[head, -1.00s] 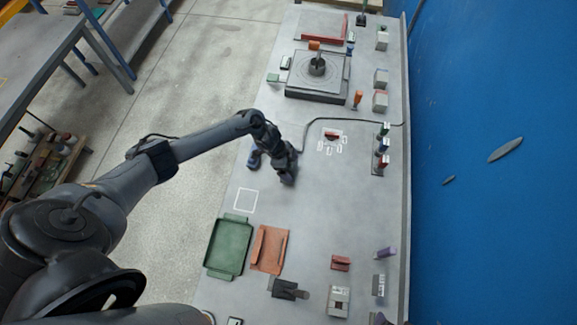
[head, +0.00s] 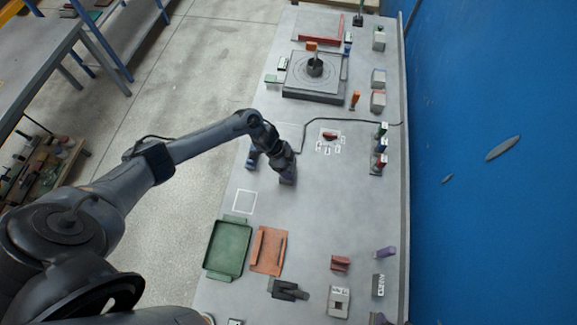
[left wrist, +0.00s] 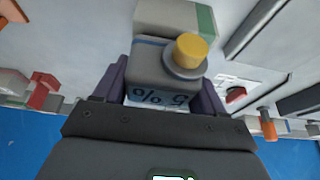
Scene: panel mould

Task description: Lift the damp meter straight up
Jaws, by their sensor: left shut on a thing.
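In the head view my left gripper (head: 287,177) points down over the middle of the bench, right of the white square outline. The meter is hidden behind the gripper there, and I cannot tell whether it is clear of the bench. My right gripper is not in view.
A green tray (head: 228,248) and an orange tray (head: 257,250) lie nearer on the bench. A dark cable (head: 345,122) runs behind the gripper, with a square turntable-like unit (head: 298,86) beyond. Small blocks line the right side, before the blue wall (head: 490,220).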

